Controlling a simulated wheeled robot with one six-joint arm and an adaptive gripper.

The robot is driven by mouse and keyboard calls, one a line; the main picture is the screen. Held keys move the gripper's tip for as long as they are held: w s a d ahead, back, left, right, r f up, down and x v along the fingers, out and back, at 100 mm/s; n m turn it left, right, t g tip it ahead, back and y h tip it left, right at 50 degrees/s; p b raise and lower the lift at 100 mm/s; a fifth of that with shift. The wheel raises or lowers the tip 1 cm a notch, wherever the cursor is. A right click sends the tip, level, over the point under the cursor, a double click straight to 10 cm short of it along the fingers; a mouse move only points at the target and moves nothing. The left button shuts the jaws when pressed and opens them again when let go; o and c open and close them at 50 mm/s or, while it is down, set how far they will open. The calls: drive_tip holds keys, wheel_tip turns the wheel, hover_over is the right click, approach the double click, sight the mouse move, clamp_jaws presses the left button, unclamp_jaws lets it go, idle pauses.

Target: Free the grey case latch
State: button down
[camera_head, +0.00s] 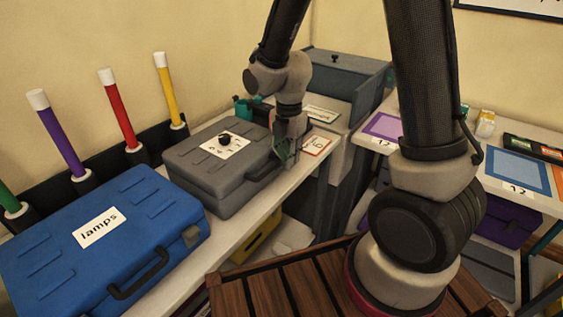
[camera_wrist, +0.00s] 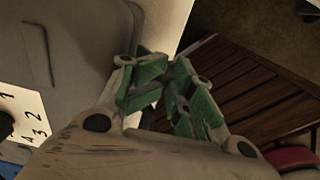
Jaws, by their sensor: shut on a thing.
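The grey case (camera_head: 232,190) lies closed on the white shelf in the head view. Its lid carries a white label with a black knob (camera_head: 225,139) and digits around it. Its handle (camera_head: 264,170) is on the front side. My gripper (camera_head: 287,155) is at the front right corner of the case, with its green fingers shut on the case latch. The latch itself is hidden by the fingers. In the wrist view, the fingers (camera_wrist: 168,92) are close together beside the grey case lid (camera_wrist: 85,50), and the latch cannot be made out between them.
A blue case (camera_head: 50,252) labelled "lamps" lies to the left. Purple, red and yellow tubes (camera_head: 118,105) stand behind the cases. A grey-blue box (camera_head: 345,75) stands at the back. A wooden slatted surface (camera_head: 275,290) is in front, and a white table (camera_head: 475,165) is at right.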

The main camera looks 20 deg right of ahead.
drive_tip(key=shift+s+d+f, duration=0.1)
drive_tip(key=shift+s+f, duration=0.45)
drive_tip(key=shift+s, duration=0.05)
drive_tip(key=shift+w+f, duration=0.2)
drive_tip(key=shift+f, duration=0.05)
drive_tip(key=shift+s+d, duration=0.1)
drive_tip(key=shift+s+f, duration=0.1)
drive_tip(key=shift+s+d+r, duration=0.95)
drive_tip(key=shift+s+r, duration=0.15)
drive_tip(key=shift+s, duration=0.1)
drive_tip(key=shift+w, duration=0.1)
